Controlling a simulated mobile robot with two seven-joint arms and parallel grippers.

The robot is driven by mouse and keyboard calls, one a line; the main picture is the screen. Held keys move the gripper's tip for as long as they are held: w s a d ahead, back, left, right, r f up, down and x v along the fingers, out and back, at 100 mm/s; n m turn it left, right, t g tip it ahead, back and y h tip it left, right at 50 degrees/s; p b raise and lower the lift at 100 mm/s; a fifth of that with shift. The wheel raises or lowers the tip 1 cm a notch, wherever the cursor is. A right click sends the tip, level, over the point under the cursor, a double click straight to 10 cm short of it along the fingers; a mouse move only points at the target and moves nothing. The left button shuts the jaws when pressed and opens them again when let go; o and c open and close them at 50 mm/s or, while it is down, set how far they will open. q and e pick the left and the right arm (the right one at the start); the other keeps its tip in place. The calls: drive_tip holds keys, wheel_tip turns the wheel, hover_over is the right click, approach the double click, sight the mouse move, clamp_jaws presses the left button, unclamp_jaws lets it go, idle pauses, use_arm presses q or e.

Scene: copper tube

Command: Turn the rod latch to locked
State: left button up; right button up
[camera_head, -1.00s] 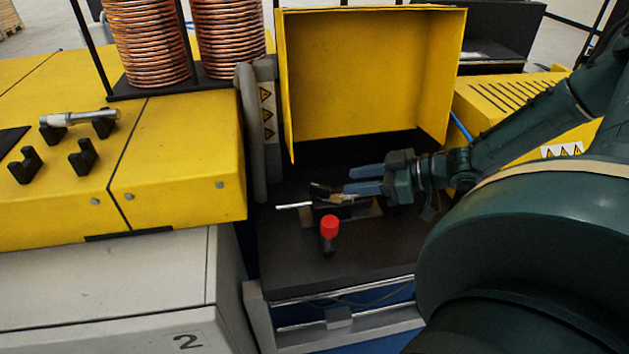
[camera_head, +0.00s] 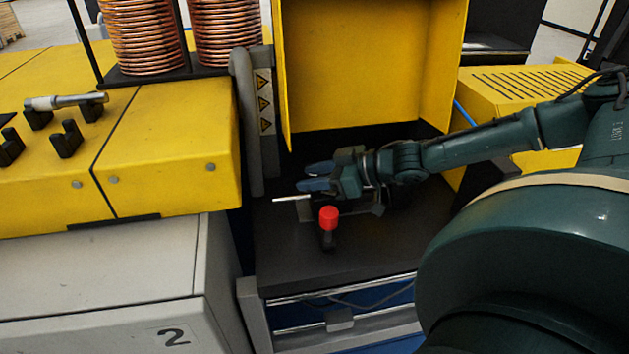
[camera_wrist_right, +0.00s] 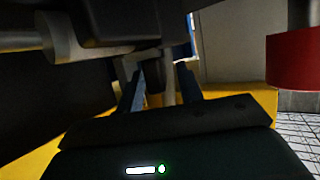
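The thin silver rod (camera_head: 292,199) of the latch sticks out to the left from the fixture on the black machine bed. My right gripper (camera_head: 308,177) reaches in from the right, just above the rod. Its two blue fingers are apart, and it hides most of the fixture. In the right wrist view, the blue fingers (camera_wrist_right: 162,88) stand apart with a pale bar (camera_wrist_right: 168,80) showing between them. I cannot tell whether they touch it. A red knob (camera_head: 328,217) on a black stem stands in front of the fixture; it also shows in the wrist view (camera_wrist_right: 300,60). My left gripper is not in view.
A raised yellow guard (camera_head: 370,65) stands behind the bed. A grey post with warning labels (camera_head: 263,100) stands at its left. A yellow cabinet with black holders (camera_head: 67,139), a metal tube (camera_head: 65,101) and copper coils (camera_head: 145,38) is further left. The bed's front (camera_head: 350,265) is clear.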

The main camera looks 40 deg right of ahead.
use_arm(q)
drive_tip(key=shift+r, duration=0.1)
use_arm(e)
drive_tip(key=shift+c, duration=0.6)
clamp_jaws()
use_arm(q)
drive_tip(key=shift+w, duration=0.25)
